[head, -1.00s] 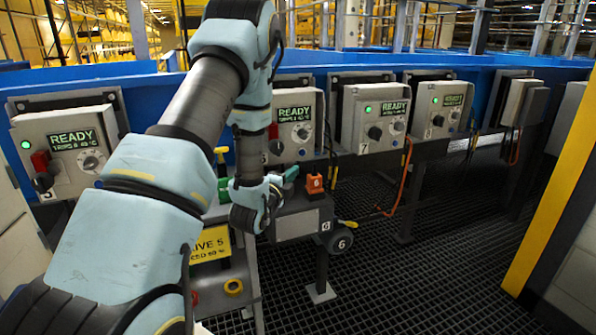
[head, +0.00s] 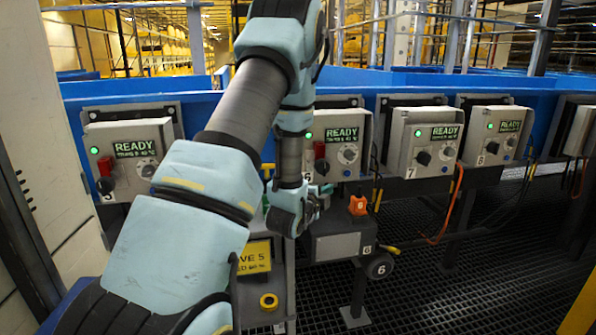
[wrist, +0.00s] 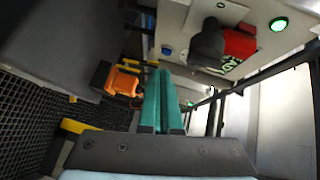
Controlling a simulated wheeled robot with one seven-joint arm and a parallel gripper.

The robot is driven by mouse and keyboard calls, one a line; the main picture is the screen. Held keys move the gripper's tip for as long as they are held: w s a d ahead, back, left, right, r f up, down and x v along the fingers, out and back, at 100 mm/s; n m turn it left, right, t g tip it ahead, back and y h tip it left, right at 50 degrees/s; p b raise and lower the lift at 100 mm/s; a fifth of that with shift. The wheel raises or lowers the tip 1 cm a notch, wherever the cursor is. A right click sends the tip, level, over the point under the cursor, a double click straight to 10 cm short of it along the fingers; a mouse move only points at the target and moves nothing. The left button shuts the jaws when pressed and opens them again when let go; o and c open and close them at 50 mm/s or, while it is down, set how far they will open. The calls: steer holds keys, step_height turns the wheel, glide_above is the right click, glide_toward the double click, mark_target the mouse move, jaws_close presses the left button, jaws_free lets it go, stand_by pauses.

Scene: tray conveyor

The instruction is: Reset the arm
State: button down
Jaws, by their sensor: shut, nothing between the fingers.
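My arm reaches from the lower left of the head view up to an elbow at the top, then down to the wrist. My gripper (head: 323,190) is at its end, partly hidden by the wrist, in front of the control box numbered 6 (head: 350,172). In the wrist view, the two green fingers (wrist: 162,100) lie together, shut with nothing between them.
READY control boxes line the blue conveyor side: one at left (head: 125,158), box 7 (head: 425,140) and box 8 (head: 492,135). An orange cable (head: 448,207) hangs below box 7. A pale cabinet (head: 75,130) stands at far left. Dark grating (head: 440,280) is open at right.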

steer(key=a+r+n+g+y+p, duration=0.25)
steer(key=a+r+n+y, duration=0.2)
steer(key=a+n, duration=0.3)
steer(key=s+a+r+n+g+y+p, duration=0.1)
steer(key=s+a+r+n+g+p, duration=0.1)
steer(key=s, duration=0.5)
steer(key=s+a+r+n+g+y+p, duration=0.2)
steer(key=s+a+r+n+g, duration=0.2)
steer(key=s+a+n, duration=0.3)
steer(key=s+a+r+n+g+y+p, duration=0.1)
steer(key=s+a+r+n+g+p, duration=0.2)
steer(key=s+a+n, duration=0.2)
steer(key=s, duration=0.3)
steer(key=shift+s, duration=0.35)
steer(key=shift+r, duration=0.1)
